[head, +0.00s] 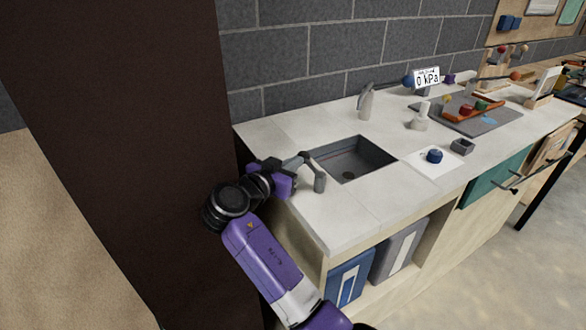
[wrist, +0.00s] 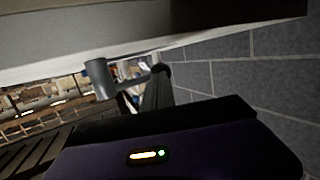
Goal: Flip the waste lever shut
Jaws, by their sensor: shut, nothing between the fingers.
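A grey lever-like fitting (head: 319,181), an upright cylinder with a thin bar running left, stands on the white counter at the near left corner of the sink (head: 352,158). It is the likeliest waste lever, though I cannot be sure. My gripper (head: 303,160) is shut and empty at the bar's left end. I cannot tell whether it touches the bar. In the wrist view the grey cylinder (wrist: 100,78) and its bar show just past a dark finger (wrist: 155,95). The sink has a dark drain, and its state is hard to read.
A grey spouted fitting (head: 366,103) stands behind the sink. A blue knob (head: 434,156) and a small grey box (head: 462,146) are to its right. A dark tall panel (head: 130,150) closes off the left, and a brick wall (head: 340,50) the back. The counter's front strip is clear.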

